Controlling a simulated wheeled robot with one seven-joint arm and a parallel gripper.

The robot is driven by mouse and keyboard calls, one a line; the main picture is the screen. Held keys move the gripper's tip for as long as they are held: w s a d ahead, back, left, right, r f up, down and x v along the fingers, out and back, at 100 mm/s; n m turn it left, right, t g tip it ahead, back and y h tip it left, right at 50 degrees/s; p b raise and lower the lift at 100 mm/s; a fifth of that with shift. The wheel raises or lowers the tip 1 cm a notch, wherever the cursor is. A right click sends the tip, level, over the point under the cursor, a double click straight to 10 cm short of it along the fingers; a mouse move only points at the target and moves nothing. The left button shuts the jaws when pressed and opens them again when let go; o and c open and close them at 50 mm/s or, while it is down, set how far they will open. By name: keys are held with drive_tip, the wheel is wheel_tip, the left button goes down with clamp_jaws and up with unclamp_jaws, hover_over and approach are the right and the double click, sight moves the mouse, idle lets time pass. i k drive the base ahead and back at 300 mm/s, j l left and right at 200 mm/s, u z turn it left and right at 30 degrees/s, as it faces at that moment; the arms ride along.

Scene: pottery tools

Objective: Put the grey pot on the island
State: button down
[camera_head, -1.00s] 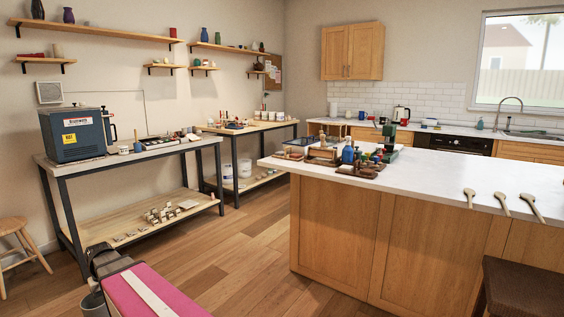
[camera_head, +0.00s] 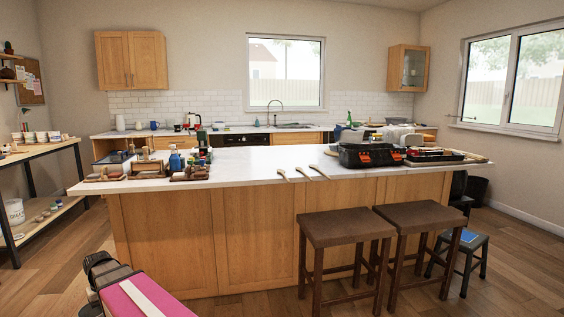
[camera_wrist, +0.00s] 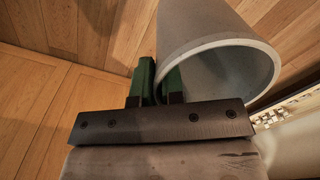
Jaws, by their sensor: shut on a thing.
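The grey pot (camera_wrist: 190,22) is in the wrist view, tilted, with its open mouth facing the lower right. My gripper (camera_wrist: 160,85) is shut on the pot's wall near the rim, with one green finger on each side. In the head view my arm is at the lower left, in front of the island; the pot is mostly hidden or out of frame there. The island (camera_head: 235,165) has a white top and wooden front panels, and it spans the middle of the head view.
Small tools and bottles (camera_head: 175,160) crowd the island's left end. Wooden spoons (camera_head: 300,173) lie near its front edge, and a black toolbox (camera_head: 368,155) stands on the right. The top between bottles and spoons is clear. Two brown stools (camera_head: 340,228) stand before the right half.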

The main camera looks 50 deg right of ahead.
sight(248, 164)
drive_tip(key=z, duration=1.55)
